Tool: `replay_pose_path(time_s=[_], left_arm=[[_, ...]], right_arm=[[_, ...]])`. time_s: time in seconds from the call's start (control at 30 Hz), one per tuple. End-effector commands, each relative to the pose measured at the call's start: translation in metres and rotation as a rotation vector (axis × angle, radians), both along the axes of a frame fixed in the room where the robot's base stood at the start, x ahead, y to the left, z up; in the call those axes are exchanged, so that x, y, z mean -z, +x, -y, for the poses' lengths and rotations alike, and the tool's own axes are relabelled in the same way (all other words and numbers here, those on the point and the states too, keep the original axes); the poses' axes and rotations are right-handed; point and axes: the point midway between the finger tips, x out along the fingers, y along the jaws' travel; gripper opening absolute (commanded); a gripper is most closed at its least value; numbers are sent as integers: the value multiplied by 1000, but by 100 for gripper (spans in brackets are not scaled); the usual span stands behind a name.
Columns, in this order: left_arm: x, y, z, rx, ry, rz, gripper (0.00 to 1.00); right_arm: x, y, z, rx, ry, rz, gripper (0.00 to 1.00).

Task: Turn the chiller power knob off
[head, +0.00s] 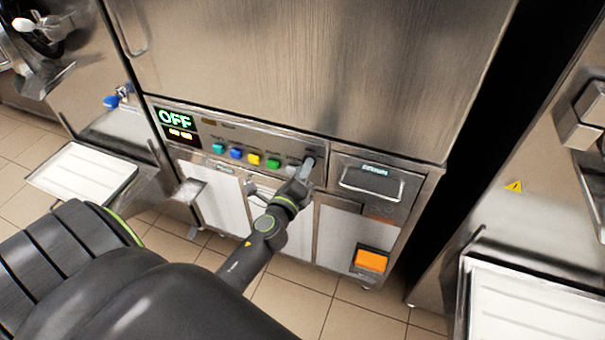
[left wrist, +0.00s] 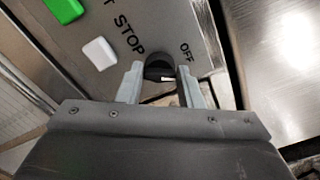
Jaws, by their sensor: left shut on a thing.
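The chiller's control panel (head: 222,136) runs across the front of the steel cabinet. Its display (head: 175,121) reads "OFF" in green. The dark power knob (left wrist: 159,70) shows in the left wrist view between my fingers, with a pale mark on it and the label "OFF" at its upper right. My left gripper (head: 306,166) is at the right end of the panel, and it also shows in the left wrist view (left wrist: 160,82). It is shut on the knob, one finger on each side. The fingers hide part of the knob. My right gripper is not in view.
A row of coloured buttons (head: 253,159) lies left of the knob; a white button (left wrist: 99,53) is closest. A drawer (head: 371,183) is to the right, with an orange switch (head: 371,260) below. White trays (head: 82,173) stand at left and right. Tiled floor shows below.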

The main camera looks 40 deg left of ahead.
Motion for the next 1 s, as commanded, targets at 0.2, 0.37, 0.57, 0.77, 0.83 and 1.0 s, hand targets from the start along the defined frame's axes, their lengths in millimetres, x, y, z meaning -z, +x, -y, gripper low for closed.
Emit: replay_pose_path(time_s=[0.2, 0.37, 0.57, 0.77, 0.83, 1.0], left_arm=[[0, 1, 0, 1, -196, 53, 10], [1, 2, 0, 3, -321, 84, 10], [0, 2, 0, 3, -443, 113, 10], [0, 1, 0, 3, -518, 131, 10], [-1, 2, 0, 3, -534, 135, 10], [-1, 2, 0, 4, -553, 140, 10]], right_arm=[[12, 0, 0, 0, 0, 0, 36], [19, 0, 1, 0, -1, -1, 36], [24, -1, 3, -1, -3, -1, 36], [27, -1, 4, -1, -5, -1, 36], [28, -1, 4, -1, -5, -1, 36], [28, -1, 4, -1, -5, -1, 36]])
